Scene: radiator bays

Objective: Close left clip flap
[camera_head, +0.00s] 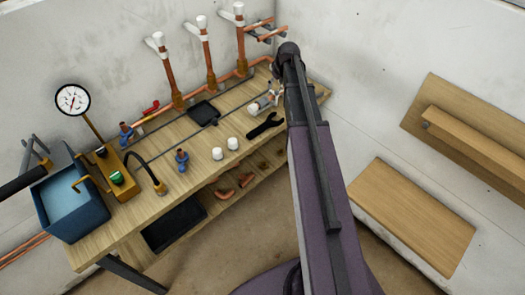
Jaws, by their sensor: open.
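I cannot make out a clip with a flap for certain at this size. Three upright copper pipes with white tops stand along the back wall: a left one (166,68), a middle one (206,52) and a right one (240,40). A small grey and white fitting (266,101) lies on the bench beside my arm and is partly covered by it. My dark and purple arm rises from the bottom, right of centre, to a black joint near the wall corner. My gripper cannot be made out; the arm hides what lies behind it.
The wooden bench (135,215) carries a blue water box (72,205), a pressure gauge (72,100), blue valves, a black tray (204,112), white caps (217,153) and a dark wrench-like tool (265,125). Wooden panels (412,215) are at the right. Floor shows between.

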